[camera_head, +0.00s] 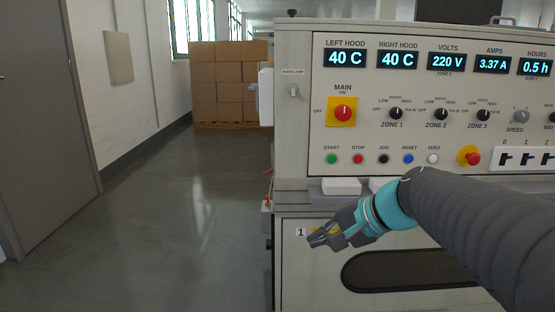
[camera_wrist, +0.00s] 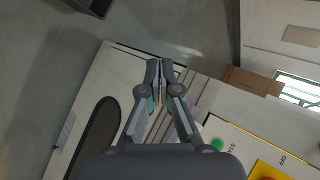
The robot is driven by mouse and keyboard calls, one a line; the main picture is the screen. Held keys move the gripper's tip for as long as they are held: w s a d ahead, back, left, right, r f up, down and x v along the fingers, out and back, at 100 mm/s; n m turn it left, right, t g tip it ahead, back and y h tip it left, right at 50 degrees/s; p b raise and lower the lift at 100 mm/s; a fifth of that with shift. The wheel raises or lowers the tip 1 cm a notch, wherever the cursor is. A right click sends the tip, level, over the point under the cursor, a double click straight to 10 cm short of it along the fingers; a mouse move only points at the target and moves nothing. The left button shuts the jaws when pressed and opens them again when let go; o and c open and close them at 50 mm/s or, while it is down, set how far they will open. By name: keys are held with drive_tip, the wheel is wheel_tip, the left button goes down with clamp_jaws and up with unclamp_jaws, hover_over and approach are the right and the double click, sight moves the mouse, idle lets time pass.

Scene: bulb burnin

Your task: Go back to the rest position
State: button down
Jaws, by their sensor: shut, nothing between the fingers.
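My gripper (camera_head: 322,239) is in front of the lower part of the test machine (camera_head: 299,150), below its control panel. It points left and a little down, beside a small label marked 1 (camera_head: 300,232). In the wrist view my gripper (camera_wrist: 160,66) has its two fingertips together, with nothing between them. My arm comes in from the lower right and covers part of the lower panel and its dark rounded opening (camera_head: 420,270).
The panel has displays reading 40 C, 40 C, 220 V, 3.37 A and 0.5 h. A red main switch (camera_head: 343,112) and a row of buttons (camera_head: 383,159) are below them. Stacked cardboard boxes (camera_head: 228,80) stand far back. The floor (camera_head: 160,220) at left is clear.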

drive_tip(key=s+d+f+n+h+p, duration=0.1)
drive_tip(key=s+d+f+n+h, duration=0.1)
drive_tip(key=s, duration=0.7)
drive_tip(key=s+d+f+n+h+p, duration=0.2)
drive_tip(key=s+d+n+h, duration=0.3)
drive_tip(key=s, duration=0.3)
drive_tip(key=shift+s+f+n+h, duration=0.3)
drive_tip(key=shift+s+f+n, duration=0.05)
drive_tip(key=shift+f+n, duration=0.35)
